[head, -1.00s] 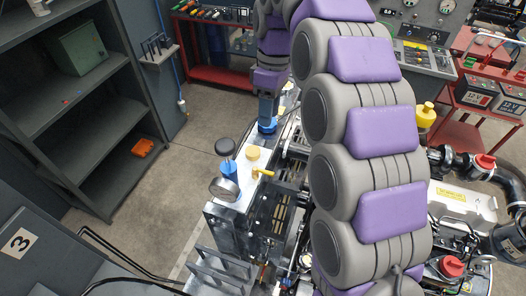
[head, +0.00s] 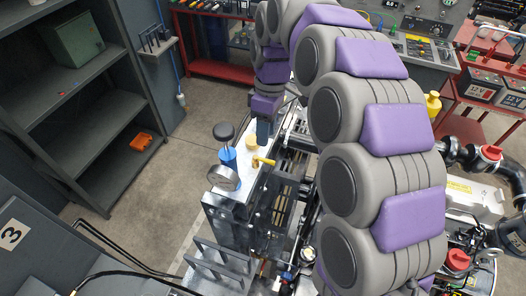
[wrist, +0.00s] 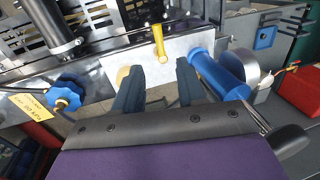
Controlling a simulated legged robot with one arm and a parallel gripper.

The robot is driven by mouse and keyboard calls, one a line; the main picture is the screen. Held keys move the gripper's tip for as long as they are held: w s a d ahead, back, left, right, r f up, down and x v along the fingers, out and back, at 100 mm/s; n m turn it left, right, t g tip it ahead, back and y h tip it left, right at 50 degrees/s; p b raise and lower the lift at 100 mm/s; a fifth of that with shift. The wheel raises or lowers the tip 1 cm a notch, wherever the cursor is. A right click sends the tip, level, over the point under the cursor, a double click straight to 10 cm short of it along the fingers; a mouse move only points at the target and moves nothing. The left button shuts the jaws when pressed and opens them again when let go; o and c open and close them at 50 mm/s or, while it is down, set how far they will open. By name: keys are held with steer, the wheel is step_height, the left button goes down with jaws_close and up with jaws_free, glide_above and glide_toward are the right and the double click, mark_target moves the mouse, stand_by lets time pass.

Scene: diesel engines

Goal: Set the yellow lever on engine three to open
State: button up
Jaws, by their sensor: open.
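The yellow lever (head: 263,161) sits on the light metal plate on top of the engine block. In the wrist view the lever (wrist: 160,42) hangs from its pivot toward my fingers, between and just beyond their tips. My gripper (head: 263,137) is above the plate, behind the lever in the head view. In the wrist view its two dark fingers (wrist: 160,78) are apart with nothing between them. The lever looks untouched. A round yellow cap (head: 251,143) stands beside the lever, partly hidden by a finger in the wrist view.
A blue cylinder with a dark knob (head: 226,155) and a round gauge (head: 223,178) stand near the lever. A blue handwheel (wrist: 68,92) is at left in the wrist view. A panel marked 3 (head: 11,235) and grey shelves (head: 85,120) stand left. Floor between is clear.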

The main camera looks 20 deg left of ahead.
mark_target(269, 160)
steer(key=f, duration=0.2)
steer(key=d+f, duration=0.1)
steer(key=s+f, duration=0.1)
steer(key=f, duration=0.1)
steer(key=shift+s+d+f, duration=0.1)
steer(key=shift+d+f, duration=0.2)
steer(key=shift+s+a+f, duration=0.1)
steer(key=shift+a+f, duration=0.65)
steer(key=shift+f, duration=0.05)
steer(key=shift+d+r, duration=0.15)
steer(key=shift+d, duration=0.5)
steer(key=c, duration=0.5)
steer(key=shift+a, duration=0.1)
jaws_close()
